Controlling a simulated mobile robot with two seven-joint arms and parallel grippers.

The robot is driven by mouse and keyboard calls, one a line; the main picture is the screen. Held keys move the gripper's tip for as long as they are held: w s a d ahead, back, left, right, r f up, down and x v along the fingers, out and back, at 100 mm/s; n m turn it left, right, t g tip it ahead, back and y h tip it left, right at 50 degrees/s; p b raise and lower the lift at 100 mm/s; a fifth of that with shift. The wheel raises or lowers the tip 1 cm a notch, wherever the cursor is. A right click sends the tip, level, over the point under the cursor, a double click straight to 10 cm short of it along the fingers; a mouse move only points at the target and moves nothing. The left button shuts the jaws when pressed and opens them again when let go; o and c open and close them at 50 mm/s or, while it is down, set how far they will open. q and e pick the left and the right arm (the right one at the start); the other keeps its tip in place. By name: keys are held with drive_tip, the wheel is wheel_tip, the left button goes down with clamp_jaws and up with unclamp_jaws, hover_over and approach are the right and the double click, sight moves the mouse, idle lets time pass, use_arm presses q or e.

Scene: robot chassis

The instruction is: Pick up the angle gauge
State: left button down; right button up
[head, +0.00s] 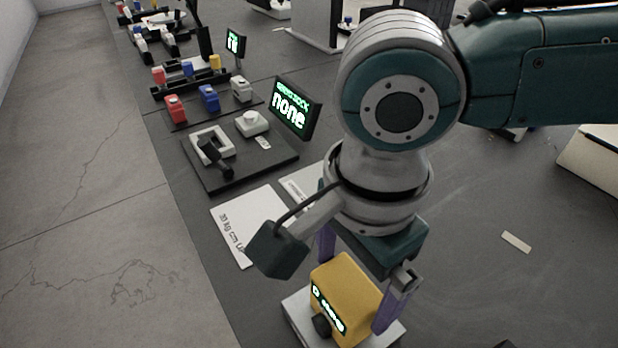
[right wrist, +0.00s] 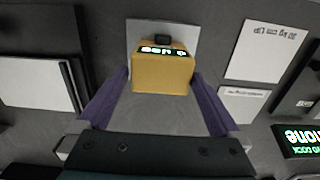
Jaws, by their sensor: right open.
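The angle gauge appears to be the yellow box (head: 347,285) with a small lit display and a dark knob, at the bottom centre of the head view. It sits on a pale plate (head: 297,306). In the right wrist view the yellow box (right wrist: 162,75) lies straight ahead. My right gripper (head: 352,290) is open, pointing down, with its purple fingers on opposite sides of the box. In the right wrist view the right gripper (right wrist: 160,82) shows a finger on each side; whether they touch the box is unclear. My left gripper is not in view.
A white printed card (head: 240,228) lies left of the box. Behind it stand a dark board (head: 265,165) with a black-handled device and a lit "none" display (head: 298,108). A small pale strip (head: 516,242) lies right, with bare dark tabletop around it.

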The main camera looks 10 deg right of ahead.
wheel_tip(320, 180, down, 5)
drive_tip(key=shift+a+b, duration=0.15)
drive_tip(key=shift+b, duration=0.5)
drive_tip(key=shift+r, duration=0.1)
drive_tip(key=c, duration=1.2)
